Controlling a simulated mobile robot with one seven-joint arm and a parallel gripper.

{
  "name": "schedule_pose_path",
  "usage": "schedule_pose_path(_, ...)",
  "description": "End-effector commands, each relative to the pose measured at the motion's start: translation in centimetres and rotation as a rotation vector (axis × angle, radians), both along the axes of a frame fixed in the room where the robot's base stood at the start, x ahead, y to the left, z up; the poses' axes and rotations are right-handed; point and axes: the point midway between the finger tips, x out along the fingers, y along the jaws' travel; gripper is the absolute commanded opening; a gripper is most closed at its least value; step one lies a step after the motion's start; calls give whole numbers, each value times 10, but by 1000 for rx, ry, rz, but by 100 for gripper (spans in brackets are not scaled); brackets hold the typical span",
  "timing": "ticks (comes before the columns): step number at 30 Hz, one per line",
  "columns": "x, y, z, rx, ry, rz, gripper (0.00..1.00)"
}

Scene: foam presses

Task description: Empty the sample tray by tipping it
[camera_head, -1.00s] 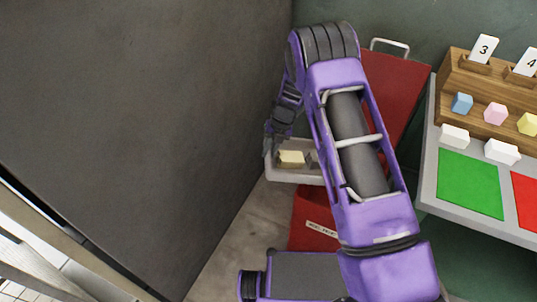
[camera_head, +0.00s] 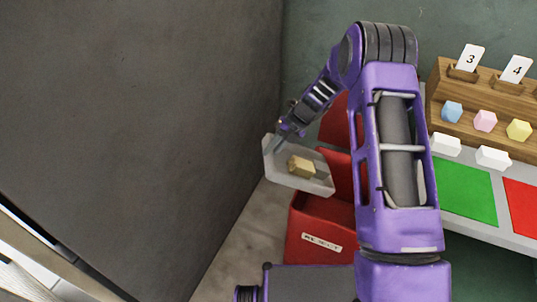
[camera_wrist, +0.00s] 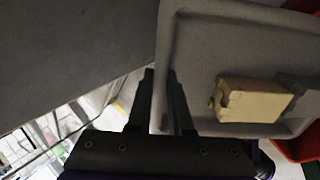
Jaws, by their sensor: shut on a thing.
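The sample tray (camera_head: 283,177) is a pale grey shallow tray held in the air at the left of my arm. A tan foam block (camera_head: 300,166) lies in it, with a grey piece beside it. My gripper (camera_head: 277,145) is shut on the tray's left rim. In the wrist view the fingers (camera_wrist: 163,95) straddle the tray wall, and the tan block (camera_wrist: 252,100) lies inside the tray (camera_wrist: 200,50). The tray looks tilted in the head view. A red bin (camera_head: 318,237) with a white label stands below and to the right of the tray, its top partly hidden by the tray.
A large dark grey panel (camera_head: 120,110) stands close on the left. On the right a bench carries a wooden rack (camera_head: 485,105) with numbered cards, several coloured blocks, and a green mat (camera_head: 465,190) and a red mat (camera_head: 523,202). Bare floor shows left of the bin.

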Motion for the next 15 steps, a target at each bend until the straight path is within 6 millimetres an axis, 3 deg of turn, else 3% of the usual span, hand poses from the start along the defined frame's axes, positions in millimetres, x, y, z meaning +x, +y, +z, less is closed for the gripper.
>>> schedule_pose_path(15, 4, -24, 27, 156, 17, -2, 0)
